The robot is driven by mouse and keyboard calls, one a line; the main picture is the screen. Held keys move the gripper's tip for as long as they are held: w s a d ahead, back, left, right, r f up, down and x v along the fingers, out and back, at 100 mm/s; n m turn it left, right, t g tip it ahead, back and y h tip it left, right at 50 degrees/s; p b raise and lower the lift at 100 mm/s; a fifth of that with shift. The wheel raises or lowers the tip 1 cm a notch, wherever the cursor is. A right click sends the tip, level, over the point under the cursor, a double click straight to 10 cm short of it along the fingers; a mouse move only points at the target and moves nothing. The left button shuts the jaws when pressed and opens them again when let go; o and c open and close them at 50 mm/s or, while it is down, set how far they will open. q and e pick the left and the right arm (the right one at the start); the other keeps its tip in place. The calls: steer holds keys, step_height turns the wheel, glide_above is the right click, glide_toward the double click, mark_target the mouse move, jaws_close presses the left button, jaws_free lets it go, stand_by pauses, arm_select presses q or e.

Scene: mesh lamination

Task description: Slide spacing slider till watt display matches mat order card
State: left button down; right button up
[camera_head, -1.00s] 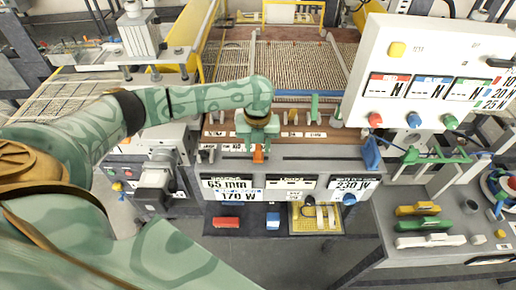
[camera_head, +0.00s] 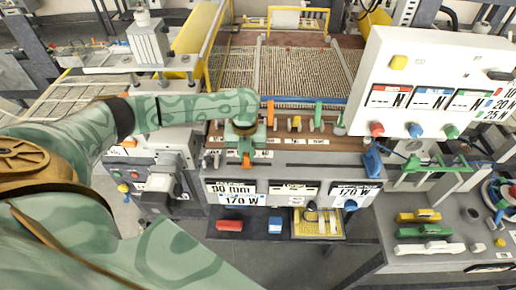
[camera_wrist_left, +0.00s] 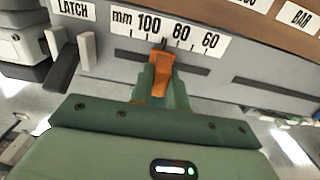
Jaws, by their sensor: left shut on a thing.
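The orange spacing slider (camera_head: 246,160) sits in a slot on the grey console front. My left gripper (camera_head: 245,150) is shut on it, and in the left wrist view the slider's orange knob (camera_wrist_left: 160,76) shows between the fingers, near 90 on the mm scale (camera_wrist_left: 165,36). The spacing display (camera_head: 229,187) reads 90 mm. The card (camera_head: 241,200) below it reads 170 W. The watt display (camera_head: 350,191) at the right of the console also reads 170 W. My right gripper is not in view.
A blue lever (camera_head: 372,160) stands at the console's right end. A shelf below holds a red block (camera_head: 229,225), a blue block (camera_head: 275,225) and a yellow tray (camera_head: 296,231). A white panel (camera_head: 430,65) with knobs stands at right.

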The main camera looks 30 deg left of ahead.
arm_select(q)
steer(key=shift+a, duration=0.15)
steer(key=c, duration=1.4)
jaws_free()
steer(key=shift+o, duration=0.2)
steer(key=shift+r, duration=0.1)
step_height(320, 180, up, 16)
steer(key=p, duration=0.2)
